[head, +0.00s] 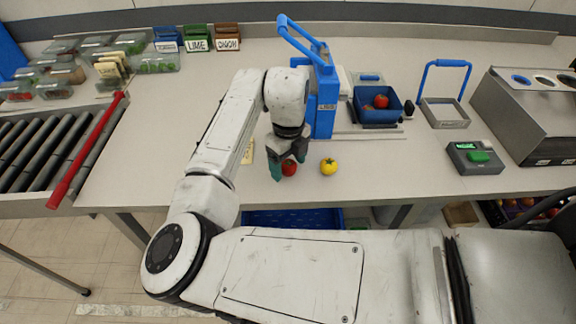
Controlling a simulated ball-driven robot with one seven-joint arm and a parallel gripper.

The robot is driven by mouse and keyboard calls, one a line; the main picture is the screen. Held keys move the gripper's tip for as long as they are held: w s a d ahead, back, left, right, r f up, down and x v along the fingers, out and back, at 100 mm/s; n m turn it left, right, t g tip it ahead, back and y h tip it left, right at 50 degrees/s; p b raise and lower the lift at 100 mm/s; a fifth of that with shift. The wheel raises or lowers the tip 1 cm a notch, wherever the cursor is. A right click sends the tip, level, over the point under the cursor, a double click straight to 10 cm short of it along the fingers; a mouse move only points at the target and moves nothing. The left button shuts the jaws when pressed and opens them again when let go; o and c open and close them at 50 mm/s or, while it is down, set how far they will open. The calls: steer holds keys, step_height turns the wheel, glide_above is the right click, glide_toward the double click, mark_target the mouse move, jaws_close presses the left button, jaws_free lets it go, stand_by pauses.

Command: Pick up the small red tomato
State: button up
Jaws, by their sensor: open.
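A small red tomato (289,168) sits on the grey table near its front edge. My gripper (284,168) is open and lowered right at this tomato, with dark green fingers at its left and behind it. Part of the tomato is hidden by a finger, and I cannot tell whether they touch. A yellow tomato (328,166) lies a little to the right on the table. Another red tomato (381,101) sits in a blue tray (362,105) farther back.
A blue upright device (325,100) with a raised handle stands just behind my gripper. A blue-handled frame (443,112) and a grey box with a green button (474,157) stand to the right. A roller conveyor (40,150) with a red bar (85,150) is at left.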

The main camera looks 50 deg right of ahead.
steer(key=c, duration=1.1)
